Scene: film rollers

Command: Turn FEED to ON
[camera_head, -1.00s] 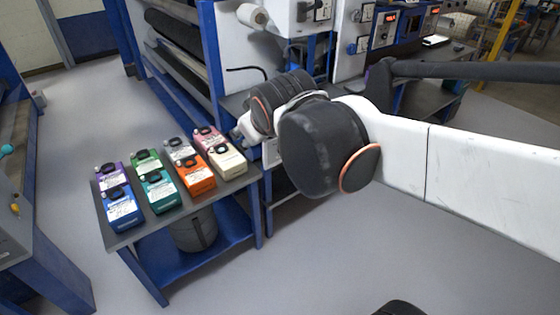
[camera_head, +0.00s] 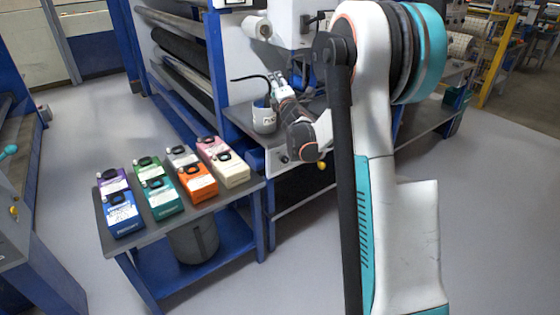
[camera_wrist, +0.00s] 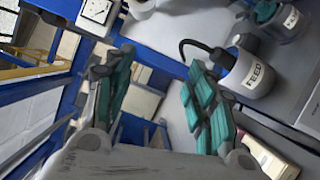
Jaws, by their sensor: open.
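A white cylindrical container (camera_wrist: 250,75) with a label that appears to read FEED stands at the right in the wrist view. In the head view my gripper (camera_head: 278,85) is small, just above and right of the container. No ON marking is legible.
Several coloured boxes, including a blue one (camera_head: 122,216) and an orange one (camera_head: 197,183), sit on a side table (camera_head: 160,226) at front left. A second labelled jar (camera_wrist: 284,24) is at upper right in the wrist view. The press (camera_head: 232,60) stands behind.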

